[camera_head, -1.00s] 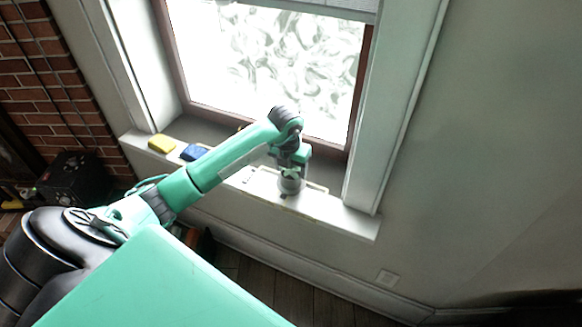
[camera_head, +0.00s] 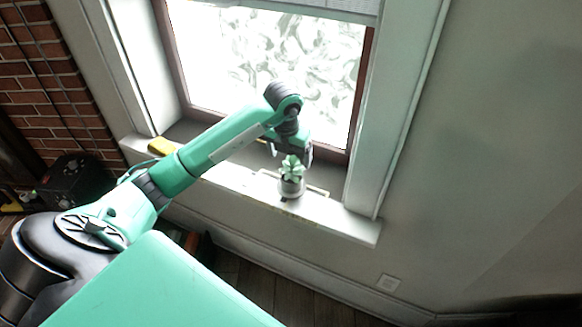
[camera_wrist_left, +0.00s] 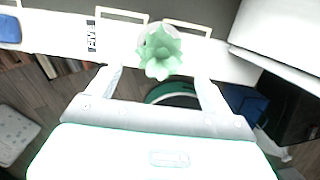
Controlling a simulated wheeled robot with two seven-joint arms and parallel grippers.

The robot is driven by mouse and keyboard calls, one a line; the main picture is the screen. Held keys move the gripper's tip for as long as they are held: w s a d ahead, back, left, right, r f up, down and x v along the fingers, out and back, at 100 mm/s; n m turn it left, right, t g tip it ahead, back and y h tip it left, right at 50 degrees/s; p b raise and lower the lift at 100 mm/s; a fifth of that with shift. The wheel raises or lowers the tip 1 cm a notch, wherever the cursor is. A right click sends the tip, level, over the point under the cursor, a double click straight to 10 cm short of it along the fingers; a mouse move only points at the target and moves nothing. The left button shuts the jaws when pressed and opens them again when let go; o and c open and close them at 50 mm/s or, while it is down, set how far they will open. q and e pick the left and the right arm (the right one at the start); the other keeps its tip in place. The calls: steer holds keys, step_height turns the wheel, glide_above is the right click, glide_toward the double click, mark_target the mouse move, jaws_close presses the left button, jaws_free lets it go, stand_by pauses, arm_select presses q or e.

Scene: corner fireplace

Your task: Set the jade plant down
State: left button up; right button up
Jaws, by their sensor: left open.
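The jade plant (camera_head: 292,168), pale green leaves in a small grey pot (camera_head: 291,187), stands upright on the white windowsill (camera_head: 345,217). In the left wrist view its leaf rosette (camera_wrist_left: 160,52) shows from above, and the leaves hide most of the pot. My left gripper (camera_head: 290,153) is just above and behind the plant in the head view. In the left wrist view the left gripper's two pale fingers (camera_wrist_left: 158,76) are spread wide, with the plant just beyond their tips and nothing held. My right gripper is in neither view.
Thin pale rectangular outlines (camera_head: 318,190) lie on the sill by the pot. A yellow block (camera_head: 161,146) sits at the sill's left end; a blue block (camera_wrist_left: 9,29) shows in the wrist view. A window frame (camera_head: 358,90) rises behind. The sill's right end is clear.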

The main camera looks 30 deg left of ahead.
arm_select(q)
steer(key=r, duration=0.4)
steer(key=shift+s+r, duration=0.2)
steer(key=shift+s, duration=0.1)
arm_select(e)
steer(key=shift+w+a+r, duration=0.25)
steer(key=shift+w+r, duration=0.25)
arm_select(q)
steer(key=shift+d, duration=0.1)
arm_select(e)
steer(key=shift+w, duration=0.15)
